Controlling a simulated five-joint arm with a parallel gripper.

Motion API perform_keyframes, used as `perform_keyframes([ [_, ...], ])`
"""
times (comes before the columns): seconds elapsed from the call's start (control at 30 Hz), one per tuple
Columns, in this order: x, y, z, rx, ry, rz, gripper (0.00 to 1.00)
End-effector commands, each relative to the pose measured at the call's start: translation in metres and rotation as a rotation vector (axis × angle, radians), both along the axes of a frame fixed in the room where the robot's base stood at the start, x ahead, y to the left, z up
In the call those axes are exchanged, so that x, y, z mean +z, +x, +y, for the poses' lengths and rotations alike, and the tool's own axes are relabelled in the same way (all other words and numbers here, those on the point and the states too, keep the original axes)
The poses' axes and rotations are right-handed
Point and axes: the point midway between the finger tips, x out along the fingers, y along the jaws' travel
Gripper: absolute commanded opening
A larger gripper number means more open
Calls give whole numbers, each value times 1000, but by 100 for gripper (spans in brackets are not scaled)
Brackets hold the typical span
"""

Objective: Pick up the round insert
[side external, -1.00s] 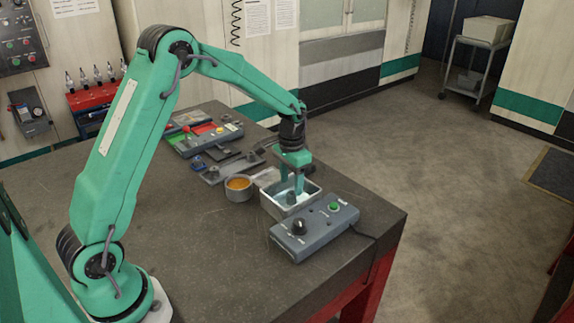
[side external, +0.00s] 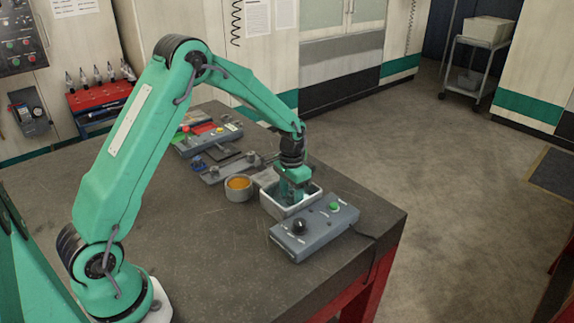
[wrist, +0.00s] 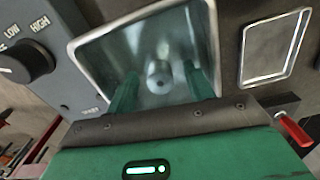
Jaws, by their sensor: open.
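The round insert (wrist: 160,76) is a grey rounded piece with a dark hole in it. It lies in the metal tray (wrist: 100,52), in what looks like pale liquid. The tray also shows in the side external view (side external: 277,208), where my gripper hides the insert. My gripper (side external: 293,198) points down into the tray, its fingertips below the rim. In the wrist view my gripper (wrist: 161,80) has its two green fingers apart, one on each side of the insert. I cannot tell whether either finger touches it.
A grey control box (side external: 315,231) with a black knob and green button stands close in front of the tray. A round cup (side external: 239,192) with orange contents is to the left. Grey plates and a panel with coloured parts (side external: 208,137) lie behind. The table's near left is clear.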

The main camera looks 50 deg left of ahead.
Motion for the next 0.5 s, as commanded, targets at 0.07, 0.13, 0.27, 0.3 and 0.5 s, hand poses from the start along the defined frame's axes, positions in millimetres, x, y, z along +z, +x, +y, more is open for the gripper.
perform_keyframes([
  [0.07,0,0,0,0,0,0,40],
  [0.13,0,0,0,0,0,0,27],
  [0.27,0,0,0,0,0,0,1],
  [0.3,1,0,0,0,0,-1,0],
  [0.5,1,0,0,0,0,-1,0],
])
